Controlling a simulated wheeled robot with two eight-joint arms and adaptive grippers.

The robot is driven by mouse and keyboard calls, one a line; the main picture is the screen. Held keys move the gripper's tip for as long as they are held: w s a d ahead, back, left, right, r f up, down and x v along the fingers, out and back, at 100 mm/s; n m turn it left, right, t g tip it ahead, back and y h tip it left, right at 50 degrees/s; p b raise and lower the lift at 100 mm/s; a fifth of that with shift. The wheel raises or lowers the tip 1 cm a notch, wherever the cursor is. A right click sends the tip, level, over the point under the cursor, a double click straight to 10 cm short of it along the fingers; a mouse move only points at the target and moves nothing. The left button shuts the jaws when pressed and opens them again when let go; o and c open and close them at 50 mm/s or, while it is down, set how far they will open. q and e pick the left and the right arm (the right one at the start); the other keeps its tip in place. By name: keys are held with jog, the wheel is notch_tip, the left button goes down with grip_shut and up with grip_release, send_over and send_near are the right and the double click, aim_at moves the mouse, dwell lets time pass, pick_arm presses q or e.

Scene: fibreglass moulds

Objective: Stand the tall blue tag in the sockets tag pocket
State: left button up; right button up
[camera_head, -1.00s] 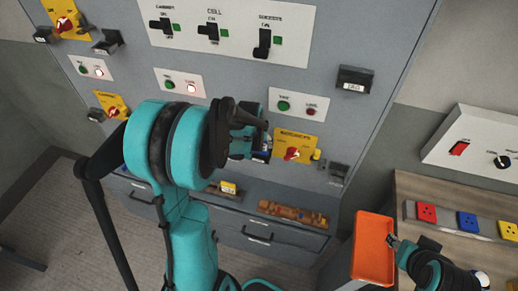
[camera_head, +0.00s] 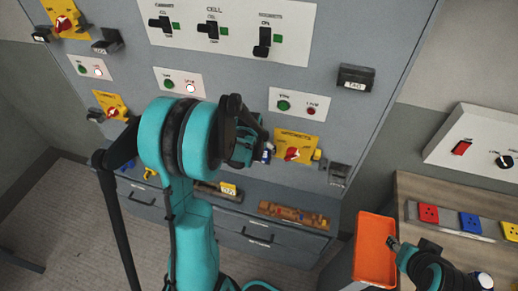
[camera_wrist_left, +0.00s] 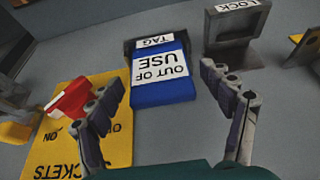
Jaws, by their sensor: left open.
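The blue tag (camera_wrist_left: 162,80), with a white "OUT OF USE" label, sits in a dark pocket (camera_wrist_left: 128,46) marked TAG in the left wrist view. The pocket is beside the yellow sockets panel (camera_wrist_left: 60,135); the panel also shows in the head view (camera_head: 297,141). My left gripper (camera_wrist_left: 170,108) is open, with a finger on each side of the tag and visible gaps between. In the head view my left gripper (camera_head: 262,145) is by the panel's left edge and hides most of the tag and pocket. My right gripper (camera_head: 393,242) is at the orange tray's right rim; its fingers are too small to judge.
A LOCK bracket (camera_wrist_left: 233,45) stands close to the right finger in the wrist view. The sockets panel's red handle (camera_head: 292,154) juts out near my left gripper. An orange tray (camera_head: 360,268) and wooden bench (camera_head: 410,185) are at right. Another TAG pocket (camera_head: 356,76) is higher up.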

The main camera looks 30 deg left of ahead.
pick_arm(q)
jog(key=shift+r, duration=0.1)
jog(key=shift+r, duration=0.3)
jog(key=p+v, duration=0.3)
jog(key=v, duration=0.9)
jog(key=s+d+r+m+t+h, duration=0.1)
jog(key=s+d+r, duration=0.4)
jog(key=s+d, duration=0.9)
jog(key=shift+s+d+r+m+t, duration=0.2)
jog(key=shift+r+m+t, duration=0.1)
jog(key=shift+m+t, duration=0.6)
notch_tip(320, 180, down, 13)
jog(key=b, duration=1.3)
jog(key=shift+f, duration=0.25)
